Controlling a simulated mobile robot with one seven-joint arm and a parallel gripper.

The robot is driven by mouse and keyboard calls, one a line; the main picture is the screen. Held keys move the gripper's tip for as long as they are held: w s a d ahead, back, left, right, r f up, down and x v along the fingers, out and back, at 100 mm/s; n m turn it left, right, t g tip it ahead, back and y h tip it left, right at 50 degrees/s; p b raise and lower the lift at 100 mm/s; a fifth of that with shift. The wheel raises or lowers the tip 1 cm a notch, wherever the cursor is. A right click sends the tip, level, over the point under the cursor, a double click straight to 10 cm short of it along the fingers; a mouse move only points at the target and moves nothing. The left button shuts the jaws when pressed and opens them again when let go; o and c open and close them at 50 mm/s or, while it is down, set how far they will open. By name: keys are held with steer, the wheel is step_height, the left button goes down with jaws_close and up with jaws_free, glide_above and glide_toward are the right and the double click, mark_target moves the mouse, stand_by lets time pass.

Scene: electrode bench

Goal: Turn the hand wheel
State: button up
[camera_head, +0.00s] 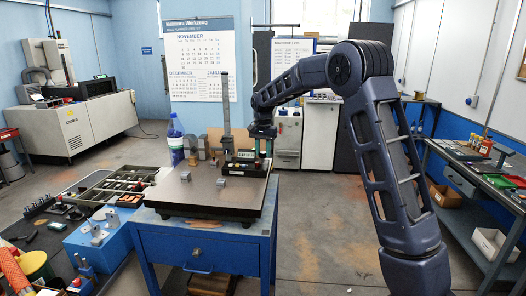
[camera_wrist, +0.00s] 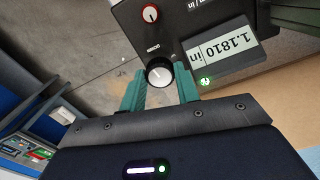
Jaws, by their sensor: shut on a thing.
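The hand wheel (camera_wrist: 159,73), a small round knob with a pale face and dark rim, shows in the wrist view on the end of a black instrument (camera_wrist: 185,22). My gripper (camera_wrist: 162,84) has one green finger on each side of the wheel and is shut on it. The instrument has a display (camera_wrist: 222,48) reading 1.1810 in. In the head view my gripper (camera_head: 262,144) reaches down at the right end of the instrument's base (camera_head: 243,166), beside its tall column (camera_head: 225,105). The wheel is too small to make out there.
The instrument stands on a dark surface plate (camera_head: 207,205) on a blue cabinet (camera_head: 205,250). Small grey blocks (camera_head: 222,182) and a blue bottle (camera_head: 175,140) are close by. A smaller red-marked knob (camera_wrist: 150,14) is near the wheel.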

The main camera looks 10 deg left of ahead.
stand_by(0.3)
steer(key=o, duration=1)
steer(key=shift+c, duration=0.2)
